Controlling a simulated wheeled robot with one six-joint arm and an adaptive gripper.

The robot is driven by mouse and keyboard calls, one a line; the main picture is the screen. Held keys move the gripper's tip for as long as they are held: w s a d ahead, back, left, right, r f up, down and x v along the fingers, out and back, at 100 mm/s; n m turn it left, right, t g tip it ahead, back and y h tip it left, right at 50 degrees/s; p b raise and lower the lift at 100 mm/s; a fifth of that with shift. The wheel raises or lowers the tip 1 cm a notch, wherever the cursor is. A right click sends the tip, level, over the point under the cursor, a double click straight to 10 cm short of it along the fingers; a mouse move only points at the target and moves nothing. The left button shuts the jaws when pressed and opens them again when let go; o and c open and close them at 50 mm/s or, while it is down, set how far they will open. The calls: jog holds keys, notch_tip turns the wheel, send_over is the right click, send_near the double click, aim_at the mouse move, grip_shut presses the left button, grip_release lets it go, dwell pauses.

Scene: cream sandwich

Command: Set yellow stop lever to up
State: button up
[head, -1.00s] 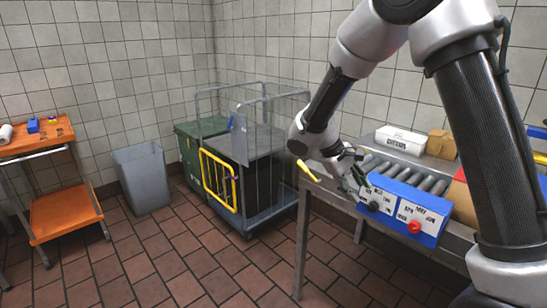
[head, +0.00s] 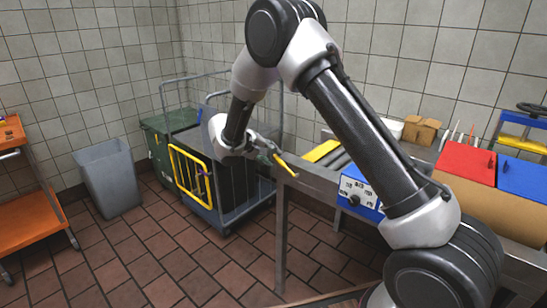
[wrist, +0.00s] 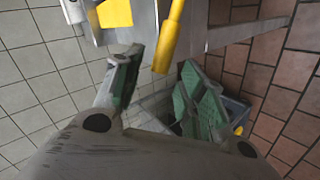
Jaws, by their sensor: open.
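The yellow stop lever (head: 287,166) is a short bar at the near left end of the conveyor frame. It slants in the head view, its upper left end beside my gripper (head: 271,150). In the wrist view the yellow lever (wrist: 168,38) comes down from the top edge, its free end just beyond the gap between my green-padded fingers (wrist: 163,85). My gripper is open, with nothing between the fingers. I cannot tell whether a finger touches the lever.
The conveyor frame (head: 312,180) carries a yellow plate (head: 321,151) and a blue control box (head: 358,192), partly behind my arm. A wheeled cage cart (head: 228,205) with a yellow gate stands left of the lever. A grey bin (head: 108,180) is farther left. Floor in front is clear.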

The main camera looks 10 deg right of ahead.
aim_at(273, 155)
jog(key=shift+x, duration=1.5)
grip_shut()
